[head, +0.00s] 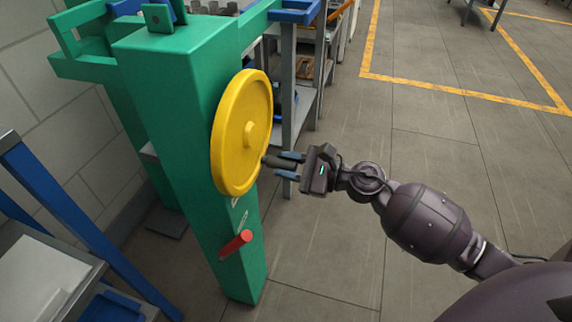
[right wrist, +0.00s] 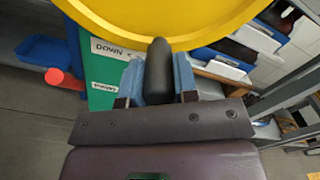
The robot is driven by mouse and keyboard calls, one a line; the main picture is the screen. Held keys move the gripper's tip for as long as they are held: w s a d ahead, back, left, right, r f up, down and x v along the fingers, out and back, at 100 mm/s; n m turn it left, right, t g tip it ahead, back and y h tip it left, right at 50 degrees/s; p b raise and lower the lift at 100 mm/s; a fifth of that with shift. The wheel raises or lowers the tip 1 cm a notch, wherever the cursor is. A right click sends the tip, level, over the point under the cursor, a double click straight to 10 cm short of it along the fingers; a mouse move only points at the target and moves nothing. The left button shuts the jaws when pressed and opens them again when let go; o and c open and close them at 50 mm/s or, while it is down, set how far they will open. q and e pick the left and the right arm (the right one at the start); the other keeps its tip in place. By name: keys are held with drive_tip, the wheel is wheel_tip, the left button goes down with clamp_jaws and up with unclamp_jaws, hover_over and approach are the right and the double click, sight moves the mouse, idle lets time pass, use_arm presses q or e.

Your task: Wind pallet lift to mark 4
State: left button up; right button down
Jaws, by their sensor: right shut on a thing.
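The pallet lift is a green column (head: 180,90) at the left of the head view. A yellow handwheel (head: 240,135) is on its right side and also crosses the top of the right wrist view (right wrist: 150,20). A dark crank handle (head: 274,162) sticks out from the wheel's lower right. My right gripper (head: 285,165) is shut on this handle, with a blue finger on each side of it (right wrist: 158,75). A white "DOWN" label (right wrist: 118,50) shows beneath the wheel. I cannot see a numbered mark 4. My left gripper is out of view.
A red-ended lever (head: 236,244) juts from the column below the wheel. A grey shelf with blue legs (head: 50,190) stands at the lower left. A workbench (head: 306,105) stands behind the wheel. The floor to the right is open, with yellow lines (head: 450,90).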

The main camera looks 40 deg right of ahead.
drive_tip(key=c, duration=0.9)
unclamp_jaws()
drive_tip(key=v, duration=1.1)
drive_tip(key=shift+r, duration=0.1)
drive_tip(key=shift+w, duration=0.1)
